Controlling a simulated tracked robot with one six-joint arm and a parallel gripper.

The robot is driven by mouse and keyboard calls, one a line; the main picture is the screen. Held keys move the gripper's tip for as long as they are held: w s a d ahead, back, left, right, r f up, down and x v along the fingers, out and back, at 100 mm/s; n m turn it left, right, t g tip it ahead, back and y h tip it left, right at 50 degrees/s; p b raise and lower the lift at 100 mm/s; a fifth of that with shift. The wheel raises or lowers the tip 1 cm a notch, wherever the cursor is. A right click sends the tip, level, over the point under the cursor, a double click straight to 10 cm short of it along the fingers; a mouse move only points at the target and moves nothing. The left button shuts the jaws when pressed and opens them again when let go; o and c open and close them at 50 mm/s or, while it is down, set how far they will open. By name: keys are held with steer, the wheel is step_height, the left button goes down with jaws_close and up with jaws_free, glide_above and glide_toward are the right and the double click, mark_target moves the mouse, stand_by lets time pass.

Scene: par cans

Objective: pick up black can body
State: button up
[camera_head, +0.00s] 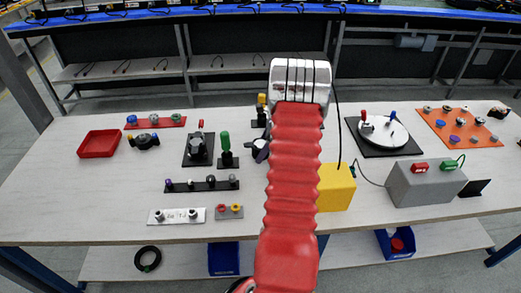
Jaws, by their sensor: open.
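My arm in its red ribbed sleeve rises through the middle of the view and ends in a silver part wrapped with dark cables. I cannot tell for sure which thing is the black can body. A dark round body (197,147) stands on a black plate left of the arm, with a small red piece behind it.
A red tray (99,144) is at the left. A green-handled part (226,148) stands left of the arm. Right of it are a yellow block (336,188), a white disc (385,133), a grey box (425,184) and an orange board (460,128). The front left table is clear.

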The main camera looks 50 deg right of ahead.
mark_target(262, 144)
steer(key=shift+w+f, duration=0.15)
steer(key=shift+f, duration=0.15)
steer(key=shift+c, duration=0.4)
steer(key=c, duration=1.4)
step_height(262, 144, up, 10)
steer(key=shift+r, duration=0.1)
steer(key=shift+a, duration=0.1)
stand_by(0.5)
